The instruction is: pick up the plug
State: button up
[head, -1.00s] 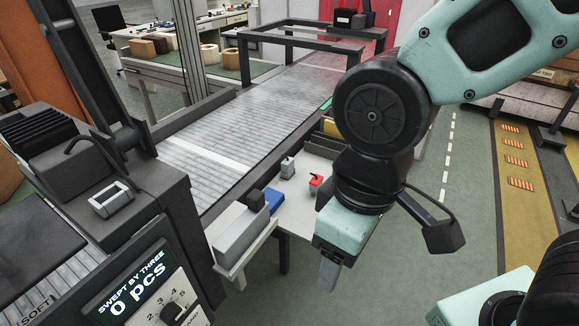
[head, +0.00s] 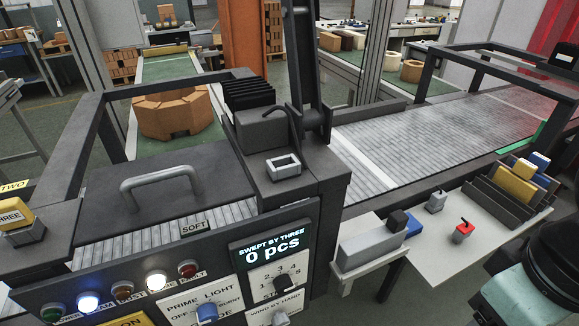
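No object in view is clearly labelled as a plug, and I cannot tell which one it is. On the pale side table (head: 420,262) stand a small red piece with a dark top (head: 463,231) and a small grey piece with a dark knob (head: 436,202). They stand apart from each other. A yellow block marked THREE (head: 16,216) sits in a grey holder at the far left edge, on the dark machine. My gripper is out of view; only a part of my own body shows at the lower right.
A control panel (head: 180,290) with lamps and knobs fills the lower left, its display (head: 270,255) reading 0 pcs. A dark rack (head: 497,205) holds coloured blocks. A roller conveyor (head: 440,135) runs behind.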

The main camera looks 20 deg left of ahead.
aim_at(438, 198)
jog(key=l+u, duration=0.1)
jog(key=u, duration=0.3)
jog(key=i+l+u, duration=0.1)
jog(key=u, duration=0.3)
jog(key=l+u, duration=0.1)
jog(key=u, duration=0.3)
jog(key=l+u, duration=0.1)
jog(key=u, duration=0.3)
jog(key=l+u, duration=0.2)
jog(key=l, duration=0.25)
jog(key=k+l+u, duration=0.25)
jog(key=l, duration=0.15)
jog(key=l+u, duration=0.2)
jog(key=l, duration=0.25)
jog(key=k+l+u, duration=0.25)
jog(key=l, duration=0.15)
jog(key=k+l, duration=0.1)
jog(key=l, duration=0.3)
jog(key=k+l, duration=0.1)
jog(key=l, duration=0.25)
